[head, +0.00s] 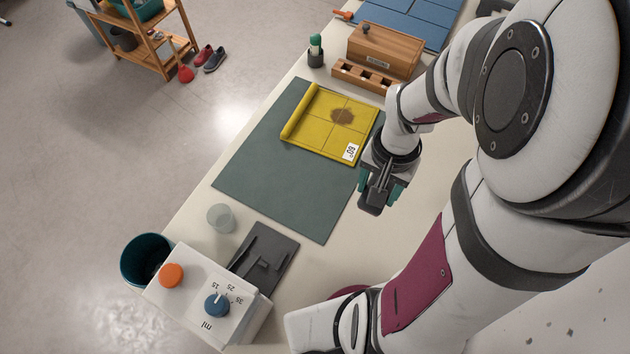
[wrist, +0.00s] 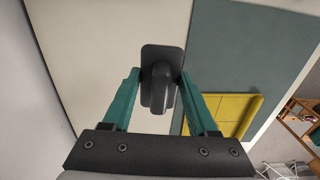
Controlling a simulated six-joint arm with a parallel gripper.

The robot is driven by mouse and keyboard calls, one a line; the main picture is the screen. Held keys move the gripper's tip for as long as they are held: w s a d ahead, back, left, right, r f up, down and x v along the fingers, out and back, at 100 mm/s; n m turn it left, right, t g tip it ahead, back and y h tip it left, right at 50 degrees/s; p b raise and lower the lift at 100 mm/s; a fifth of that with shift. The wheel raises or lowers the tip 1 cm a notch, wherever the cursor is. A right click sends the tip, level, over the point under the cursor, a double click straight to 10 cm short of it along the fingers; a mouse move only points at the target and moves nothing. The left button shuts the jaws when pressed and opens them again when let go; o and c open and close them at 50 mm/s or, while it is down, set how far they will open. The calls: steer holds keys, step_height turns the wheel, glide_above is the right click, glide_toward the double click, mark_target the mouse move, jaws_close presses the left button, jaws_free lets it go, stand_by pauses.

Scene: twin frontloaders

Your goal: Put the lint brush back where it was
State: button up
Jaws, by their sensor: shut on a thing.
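The lint brush (wrist: 161,62) is dark grey to black, with a flat rounded head and a thicker handle. In the wrist view it sits between the teal fingers of my gripper (wrist: 160,84), which is shut on its handle. In the head view my gripper (head: 383,190) points down over the cream worktop, beside the right edge of the green mat. The brush shows there as a dark shape (head: 371,209) at the fingers, partly hidden. A dark grey holder (head: 283,246) with raised parts lies on the worktop at lower left of my gripper; it looks empty.
A yellow cloth (head: 323,112) with a brown stain lies on the green mat (head: 258,180). A clear cup (head: 220,217), a white dosing box (head: 190,300) and a teal bin (head: 146,258) are near the holder. A wooden box (head: 383,50) stands at the back.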

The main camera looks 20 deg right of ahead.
steer(key=shift+s, duration=0.5)
glide_above(320, 210)
steer(key=f, duration=0.6)
steer(key=shift+s+d+f, duration=0.15)
steer(key=shift+d+f, duration=0.1)
steer(key=shift+w+a+f, duration=0.1)
steer(key=shift+a+f, duration=0.05)
steer(key=shift+f, duration=0.95)
steer(key=shift+w+a+f, duration=0.1)
steer(key=shift+a+f, duration=0.05)
steer(key=shift+f, duration=0.95)
steer(key=o, duration=1.3)
steer(key=shift+f, duration=0.1)
